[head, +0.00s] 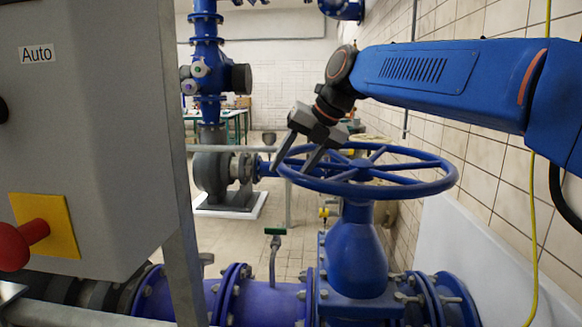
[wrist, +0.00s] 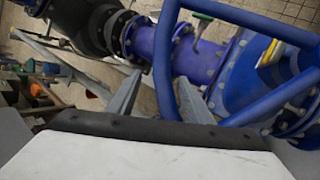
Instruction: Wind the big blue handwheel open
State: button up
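The big blue handwheel (head: 372,189) lies flat on top of a blue valve body (head: 354,250) in the head view, with spokes running to its hub. My gripper (head: 289,168) is at the left side of the wheel, pointing down, with one finger on either side of the rim. In the wrist view the rim (wrist: 160,62) passes between the two fingers (wrist: 160,80), with a gap visible beside it. The fingers are open. Whether a finger touches the rim cannot be told.
A grey control box (head: 85,120) with a red button (head: 22,245) stands close at the left. A tiled wall (head: 480,180) runs along the right. A small green-handled valve (head: 275,232) rises from the blue pipe below the wheel. A pump (head: 212,172) stands behind.

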jog(key=shift+w+f, duration=0.1)
jog(key=shift+w, duration=0.1)
dwell(0.4)
jog(key=shift+d+r, duration=0.2)
jog(key=shift+r, duration=0.05)
jog(key=v, duration=1.6)
jog(key=shift+s+r, duration=0.25)
jog(key=shift+r, duration=0.1)
jog(key=shift+d, duration=0.15)
